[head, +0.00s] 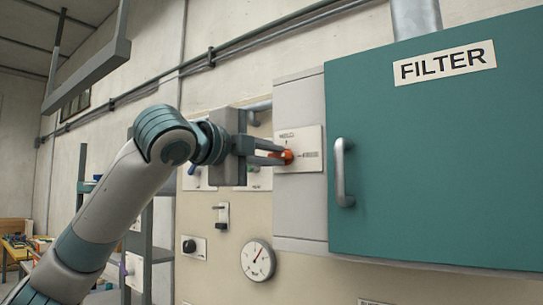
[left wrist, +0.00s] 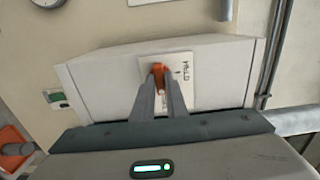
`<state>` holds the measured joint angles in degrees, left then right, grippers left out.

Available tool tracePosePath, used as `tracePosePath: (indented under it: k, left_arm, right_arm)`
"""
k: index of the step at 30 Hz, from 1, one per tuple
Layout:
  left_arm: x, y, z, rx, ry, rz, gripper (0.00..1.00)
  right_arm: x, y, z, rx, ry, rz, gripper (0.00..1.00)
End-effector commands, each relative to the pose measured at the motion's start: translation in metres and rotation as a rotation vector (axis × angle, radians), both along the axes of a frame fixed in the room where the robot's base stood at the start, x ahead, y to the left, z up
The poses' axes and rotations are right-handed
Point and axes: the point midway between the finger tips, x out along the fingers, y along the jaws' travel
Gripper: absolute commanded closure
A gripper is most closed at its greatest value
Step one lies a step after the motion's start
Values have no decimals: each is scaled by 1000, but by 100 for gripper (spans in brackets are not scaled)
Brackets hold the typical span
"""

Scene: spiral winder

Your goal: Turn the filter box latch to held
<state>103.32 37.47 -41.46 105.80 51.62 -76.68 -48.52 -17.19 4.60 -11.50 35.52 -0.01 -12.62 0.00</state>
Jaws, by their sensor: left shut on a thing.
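The filter box (head: 440,150) is a large teal box with a FILTER label on the right of the head view. Its grey side carries a white plate (head: 308,160) with an orange latch (head: 287,156). The plate (left wrist: 184,72) shows the word HELD in the left wrist view, where the orange latch (left wrist: 159,72) sits between my fingertips. My left gripper (head: 281,157) is shut on the latch, and the fingers partly hide it. The latch's exact angle is hard to tell. My right gripper is not in view.
A silver door handle (head: 343,172) stands out from the filter box front. Below the arm, a panel holds a round gauge (head: 258,260), a black knob (head: 190,246) and a small lever (head: 221,214). A grey shelf post (head: 147,240) stands at left.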

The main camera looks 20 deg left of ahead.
Motion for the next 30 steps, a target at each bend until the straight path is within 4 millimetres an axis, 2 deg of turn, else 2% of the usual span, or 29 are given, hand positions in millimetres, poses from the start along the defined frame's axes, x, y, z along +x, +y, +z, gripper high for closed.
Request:
tracePosePath:
  k: [11,30]
  left_arm:
    - [1,-1,-3,-162,61,0,100]
    - [1,-1,-4,-711,261,-2,100]
  right_arm:
    - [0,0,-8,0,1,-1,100]
    - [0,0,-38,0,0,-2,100]
